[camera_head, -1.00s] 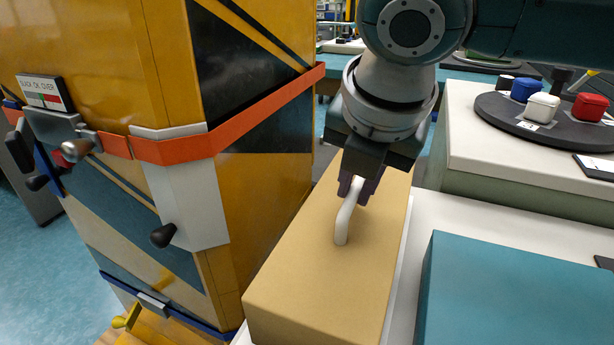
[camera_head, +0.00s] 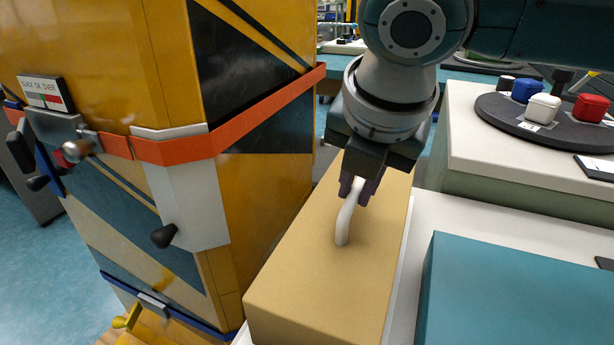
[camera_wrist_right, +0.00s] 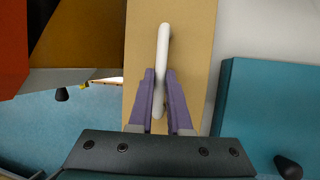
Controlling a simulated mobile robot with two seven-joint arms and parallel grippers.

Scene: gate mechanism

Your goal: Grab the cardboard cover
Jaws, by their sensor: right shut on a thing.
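The cardboard cover (camera_head: 300,275) is a tan box with a white arched handle (camera_head: 344,222) on its top. It sits on a white surface beside the yellow cabinet. My right gripper (camera_head: 358,190) is shut on the far part of the handle, just above the cover's top. In the right wrist view the purple fingers (camera_wrist_right: 161,100) lie on both sides of the white handle (camera_wrist_right: 163,45), with the tan cover (camera_wrist_right: 195,50) beneath. My left gripper is not in view.
The yellow cabinet (camera_head: 165,60) with an orange band (camera_head: 240,125) and black-knobbed levers stands close left of the cover. A teal box (camera_head: 510,295) is at the right. A round dark tray (camera_head: 550,128) with small coloured boxes stands behind on a white-topped block.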

